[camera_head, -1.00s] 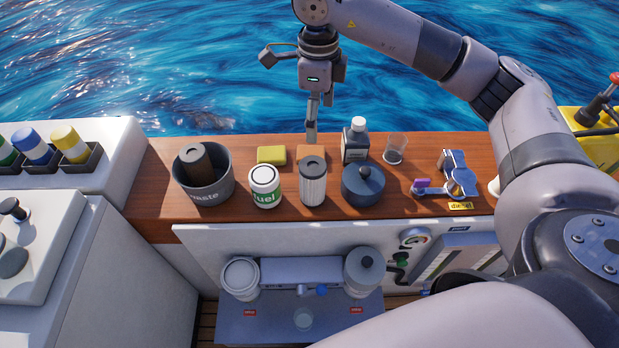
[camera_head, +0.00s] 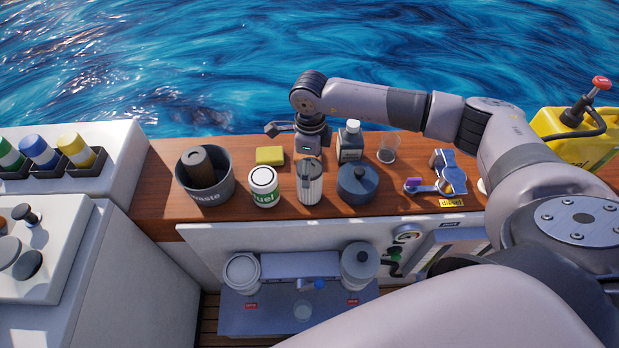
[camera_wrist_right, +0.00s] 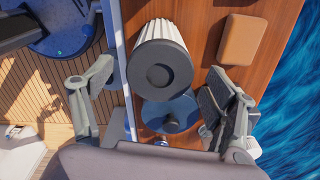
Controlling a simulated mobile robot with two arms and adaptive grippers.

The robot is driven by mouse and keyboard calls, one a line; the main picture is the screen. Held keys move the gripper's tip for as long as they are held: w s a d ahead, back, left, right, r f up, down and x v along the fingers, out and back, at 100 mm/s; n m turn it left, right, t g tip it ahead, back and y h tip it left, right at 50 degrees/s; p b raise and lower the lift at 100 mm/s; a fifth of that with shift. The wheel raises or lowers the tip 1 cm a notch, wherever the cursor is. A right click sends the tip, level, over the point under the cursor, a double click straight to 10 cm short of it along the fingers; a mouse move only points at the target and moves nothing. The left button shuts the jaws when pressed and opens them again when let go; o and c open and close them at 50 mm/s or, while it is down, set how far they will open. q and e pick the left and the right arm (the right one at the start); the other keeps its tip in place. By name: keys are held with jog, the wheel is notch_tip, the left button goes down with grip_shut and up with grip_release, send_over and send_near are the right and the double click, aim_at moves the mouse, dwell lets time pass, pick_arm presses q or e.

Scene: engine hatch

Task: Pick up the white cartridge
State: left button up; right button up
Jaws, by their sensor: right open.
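The white cartridge (camera_head: 309,188), pleated with a dark end cap, stands upright on the wooden counter between the fuel can and a dark lidded pot. My left gripper is not in view.
The white fuel can (camera_head: 264,187) stands close left, and the dark pot (camera_head: 357,187) close right. Behind are a yellow sponge (camera_head: 270,156) and a dark bottle (camera_head: 350,143). A waste bin (camera_head: 222,187) holds a dark cylinder. The counter's front edge is close.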

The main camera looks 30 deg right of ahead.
jog(key=shift+f, duration=0.75)
jog(key=shift+c, duration=0.3)
jog(key=c, duration=1.6)
